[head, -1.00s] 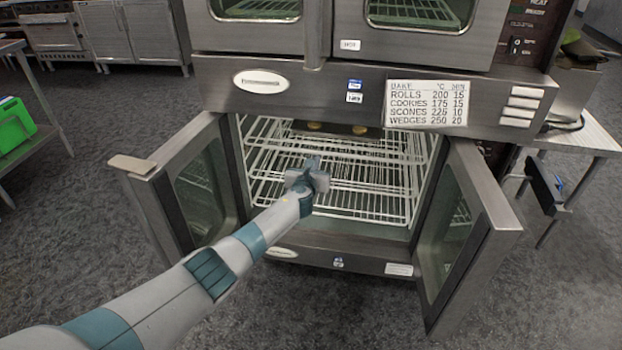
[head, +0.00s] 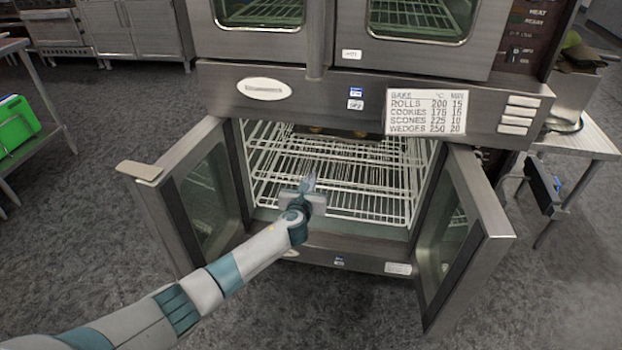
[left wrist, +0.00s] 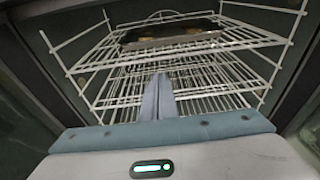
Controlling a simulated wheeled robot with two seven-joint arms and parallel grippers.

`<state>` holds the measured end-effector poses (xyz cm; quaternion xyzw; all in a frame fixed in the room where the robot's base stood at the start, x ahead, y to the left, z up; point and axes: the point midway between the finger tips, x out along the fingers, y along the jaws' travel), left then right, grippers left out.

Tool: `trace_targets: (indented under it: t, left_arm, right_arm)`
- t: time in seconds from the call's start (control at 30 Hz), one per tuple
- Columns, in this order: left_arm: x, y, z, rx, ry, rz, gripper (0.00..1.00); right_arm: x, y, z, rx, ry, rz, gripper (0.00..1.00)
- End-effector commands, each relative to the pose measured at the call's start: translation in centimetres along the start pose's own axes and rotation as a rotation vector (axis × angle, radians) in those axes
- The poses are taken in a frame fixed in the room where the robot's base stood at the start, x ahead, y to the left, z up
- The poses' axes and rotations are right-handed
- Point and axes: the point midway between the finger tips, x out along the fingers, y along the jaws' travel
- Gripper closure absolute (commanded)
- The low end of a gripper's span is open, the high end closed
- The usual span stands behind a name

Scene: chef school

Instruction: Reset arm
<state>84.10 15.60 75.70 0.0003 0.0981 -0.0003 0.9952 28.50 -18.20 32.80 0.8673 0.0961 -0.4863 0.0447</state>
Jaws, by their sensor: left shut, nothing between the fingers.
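My left arm comes in from the lower left of the head view. Its gripper (head: 308,184) is at the mouth of the open lower oven, in front of the wire racks (head: 350,172). The gripper is shut and empty; its closed fingers also show in the left wrist view (left wrist: 158,97), pointing at the racks (left wrist: 215,72). A dark tray (left wrist: 172,34) with a few golden-brown pieces lies on the upper rack; it is mostly hidden by the oven front in the head view. My right gripper is not in view.
The lower oven's left door (head: 190,185) and right door (head: 465,235) stand wide open on either side of my arm. A baking chart (head: 427,112) is on the panel above. A table (head: 590,140) stands at right, a rack with green boards (head: 15,122) at left.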

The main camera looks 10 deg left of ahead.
Motion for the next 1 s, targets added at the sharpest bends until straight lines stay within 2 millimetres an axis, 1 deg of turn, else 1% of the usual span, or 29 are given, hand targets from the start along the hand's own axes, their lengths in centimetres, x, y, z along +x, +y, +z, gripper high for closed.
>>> trace_targets:
  t: [0.53,0.67,0.77,0.87,0.97,1.0]
  left_arm:
    - [-0.2,0.0,0.0,0.000,0.001,0.000,1.00]
    - [-0.5,0.0,-0.8,-0.026,0.013,0.000,1.00]
    - [-1.0,0.0,-2.7,-0.096,0.042,-0.001,1.00]
    - [-2.1,-0.1,-5.9,-0.223,0.094,0.001,1.00]
    - [-3.9,-0.1,-10.4,-0.408,0.166,0.015,1.00]
    - [-4.9,-0.1,-12.6,-0.496,0.200,0.026,1.00]
  right_arm:
    - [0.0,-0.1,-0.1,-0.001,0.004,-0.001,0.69]
    - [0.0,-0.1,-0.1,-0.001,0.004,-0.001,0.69]
    - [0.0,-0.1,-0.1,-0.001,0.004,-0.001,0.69]
    - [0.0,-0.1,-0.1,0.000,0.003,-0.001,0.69]
    - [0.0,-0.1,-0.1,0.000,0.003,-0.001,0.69]
    - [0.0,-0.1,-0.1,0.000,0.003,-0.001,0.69]
